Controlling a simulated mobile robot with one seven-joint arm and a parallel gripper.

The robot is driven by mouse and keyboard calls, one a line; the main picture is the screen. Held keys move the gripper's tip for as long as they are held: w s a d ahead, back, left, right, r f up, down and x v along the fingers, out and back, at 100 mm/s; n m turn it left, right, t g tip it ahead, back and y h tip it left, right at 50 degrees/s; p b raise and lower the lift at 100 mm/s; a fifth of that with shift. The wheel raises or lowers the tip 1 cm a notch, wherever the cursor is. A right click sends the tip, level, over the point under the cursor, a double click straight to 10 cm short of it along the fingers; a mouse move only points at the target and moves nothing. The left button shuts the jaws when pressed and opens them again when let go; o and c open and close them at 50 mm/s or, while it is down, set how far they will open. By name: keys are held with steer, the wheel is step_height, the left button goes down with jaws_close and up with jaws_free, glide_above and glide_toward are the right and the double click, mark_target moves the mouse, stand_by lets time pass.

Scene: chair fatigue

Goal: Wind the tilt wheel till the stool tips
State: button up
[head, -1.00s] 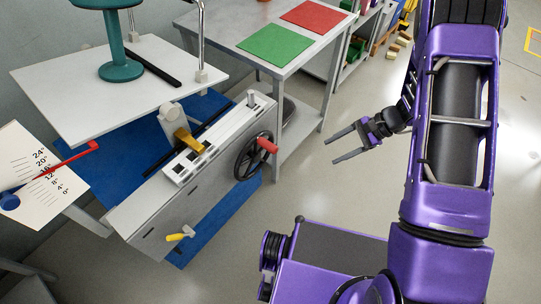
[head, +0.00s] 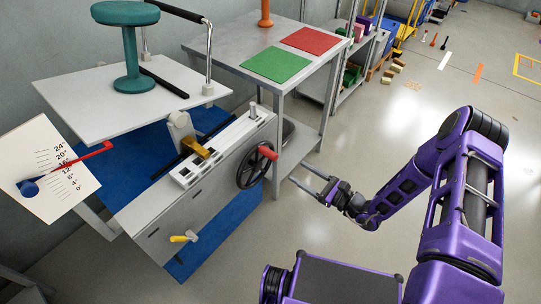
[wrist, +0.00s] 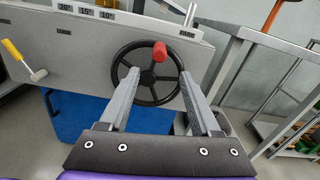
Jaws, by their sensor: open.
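The teal stool (head: 130,45) stands upright on the white tilting platform (head: 95,115). The black tilt wheel (head: 243,172) with its red handle (head: 267,153) is on the right end of the grey machine. In the wrist view the wheel (wrist: 121,72) is ahead, with the red handle (wrist: 160,52) at its top, between the finger lines. My gripper (head: 302,173) is open and empty, right of the wheel and apart from it. Its fingers (wrist: 159,76) point at the wheel. The red pointer (head: 88,155) crosses the angle dial (head: 50,200) around the 16° mark, partly covering the numbers.
A grey table (head: 225,48) with green (head: 276,64) and red (head: 315,39) mats stands behind the wheel, its leg close to my gripper. Open floor lies to the right.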

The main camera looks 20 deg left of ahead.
mark_target(277, 159)
steer(key=x, duration=1.2)
steer(key=shift+a+b, duration=0.25)
steer(key=shift+b, duration=0.05)
jaws_close()
stand_by(0.8)
